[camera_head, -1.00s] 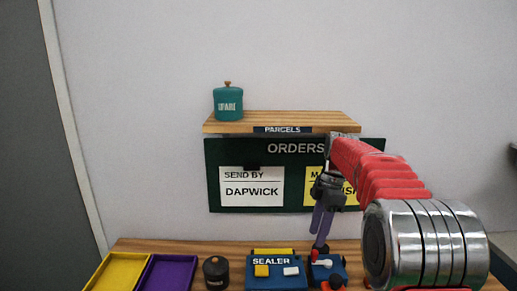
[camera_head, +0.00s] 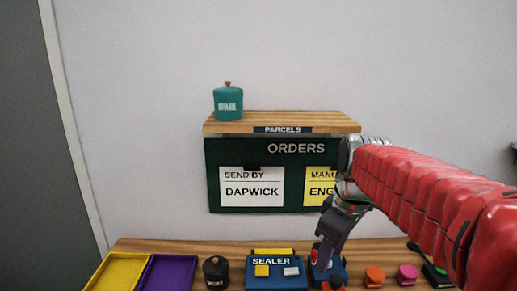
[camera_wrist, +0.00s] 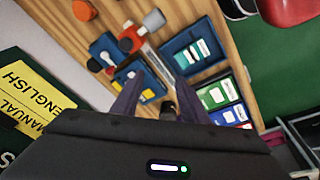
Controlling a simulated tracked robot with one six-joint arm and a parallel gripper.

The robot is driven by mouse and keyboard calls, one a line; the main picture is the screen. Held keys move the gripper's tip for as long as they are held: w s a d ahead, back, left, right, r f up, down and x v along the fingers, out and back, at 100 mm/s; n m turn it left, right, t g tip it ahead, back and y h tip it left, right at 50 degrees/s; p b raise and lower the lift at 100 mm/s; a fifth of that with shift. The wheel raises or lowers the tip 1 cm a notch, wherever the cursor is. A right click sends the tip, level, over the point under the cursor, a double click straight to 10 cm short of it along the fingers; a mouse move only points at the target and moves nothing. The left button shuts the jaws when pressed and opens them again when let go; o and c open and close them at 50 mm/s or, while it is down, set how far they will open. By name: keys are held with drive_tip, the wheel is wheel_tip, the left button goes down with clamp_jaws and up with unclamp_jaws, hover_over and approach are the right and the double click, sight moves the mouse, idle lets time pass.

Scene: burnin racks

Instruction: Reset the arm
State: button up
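My red arm (camera_head: 415,190) reaches in from the right in the head view. My gripper (camera_head: 324,258) hangs with its fingers down in front of the right part of the order board. In the wrist view my gripper (camera_wrist: 156,98) shows two purple-grey fingers apart, with nothing visible held between them. The bench with its items lies below and beyond the fingertips. In the head view the fingertips overlap the small blue device right of the sealer, and I cannot tell their distance from it.
The sealer (camera_head: 276,273), dark pot (camera_head: 216,272), purple tray (camera_head: 168,272) and yellow tray (camera_head: 117,271) line the bench. An orange knob (camera_head: 374,276) and pink knob (camera_head: 408,274) stand right. A teal jar (camera_head: 228,103) sits on the parcels shelf (camera_head: 320,119) above the order board (camera_head: 300,197).

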drive_tip(key=s+f+m+t, duration=0.1)
drive_tip(key=s+f+m, duration=0.2)
drive_tip(key=s, duration=0.5)
drive_tip(key=s+f+m+t, duration=0.2)
drive_tip(key=s+m, duration=0.4)
drive_tip(key=s, duration=0.2)
drive_tip(key=shift+f+h, duration=0.4)
